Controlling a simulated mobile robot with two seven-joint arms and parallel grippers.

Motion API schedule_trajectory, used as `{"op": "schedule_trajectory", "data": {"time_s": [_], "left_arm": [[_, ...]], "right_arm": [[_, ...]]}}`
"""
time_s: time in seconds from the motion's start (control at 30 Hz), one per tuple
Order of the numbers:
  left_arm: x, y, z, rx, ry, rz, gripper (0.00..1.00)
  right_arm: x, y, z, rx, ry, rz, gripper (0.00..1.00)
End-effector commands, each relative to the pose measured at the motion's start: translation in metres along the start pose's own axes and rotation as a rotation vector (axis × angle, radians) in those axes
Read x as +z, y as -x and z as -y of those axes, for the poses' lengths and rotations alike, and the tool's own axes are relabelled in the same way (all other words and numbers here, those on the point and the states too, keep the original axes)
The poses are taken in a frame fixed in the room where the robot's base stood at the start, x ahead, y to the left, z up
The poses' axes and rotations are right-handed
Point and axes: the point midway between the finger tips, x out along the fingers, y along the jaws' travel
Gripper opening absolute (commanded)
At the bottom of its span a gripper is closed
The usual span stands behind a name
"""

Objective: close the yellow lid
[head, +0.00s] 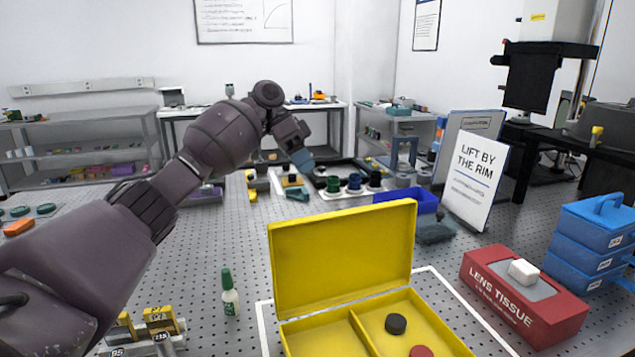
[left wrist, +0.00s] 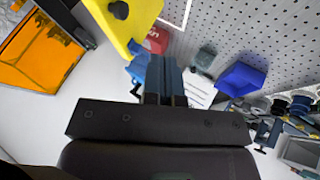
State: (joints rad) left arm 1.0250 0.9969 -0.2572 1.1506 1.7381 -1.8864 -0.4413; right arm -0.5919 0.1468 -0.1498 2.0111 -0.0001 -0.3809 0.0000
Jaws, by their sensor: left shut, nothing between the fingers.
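The yellow box stands open in the lower middle of the head view. Its yellow lid (head: 342,258) is raised upright at the back edge. The yellow base (head: 335,338) has a divider, with a black disc (head: 396,324) and a partly cut-off red disc (head: 421,351) in the right compartment. My left gripper (head: 304,162) is shut and empty, above and beyond the lid in the picture, apart from it. In the left wrist view its fingers (left wrist: 165,78) are together, and part of the yellow box (left wrist: 122,22) shows at the top. My right gripper is not in view.
A red lens tissue box (head: 525,295), stacked blue cases (head: 595,240) and a standing sign (head: 475,180) are to the right. A blue bin (head: 408,200) lies behind the lid. A green-capped bottle (head: 229,295) stands left.

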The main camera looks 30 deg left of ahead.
Motion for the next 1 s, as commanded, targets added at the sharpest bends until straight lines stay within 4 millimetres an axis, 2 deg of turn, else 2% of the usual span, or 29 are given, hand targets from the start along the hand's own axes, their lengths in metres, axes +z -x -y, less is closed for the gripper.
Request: {"op": "schedule_trajectory", "data": {"time_s": [0.53, 0.73, 1.0], "left_arm": [[0.0, -0.092, -0.002, 0.001, -0.002, 0.001, 0.0], [-0.002, -0.098, -0.025, -0.002, -0.004, 0.0, 0.0], [-0.002, -0.104, -0.037, -0.001, -0.001, -0.001, 0.0]], "right_arm": [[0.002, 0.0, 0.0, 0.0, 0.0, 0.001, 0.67], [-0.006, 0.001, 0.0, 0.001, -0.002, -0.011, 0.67], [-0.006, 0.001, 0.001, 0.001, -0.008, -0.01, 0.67]]}}
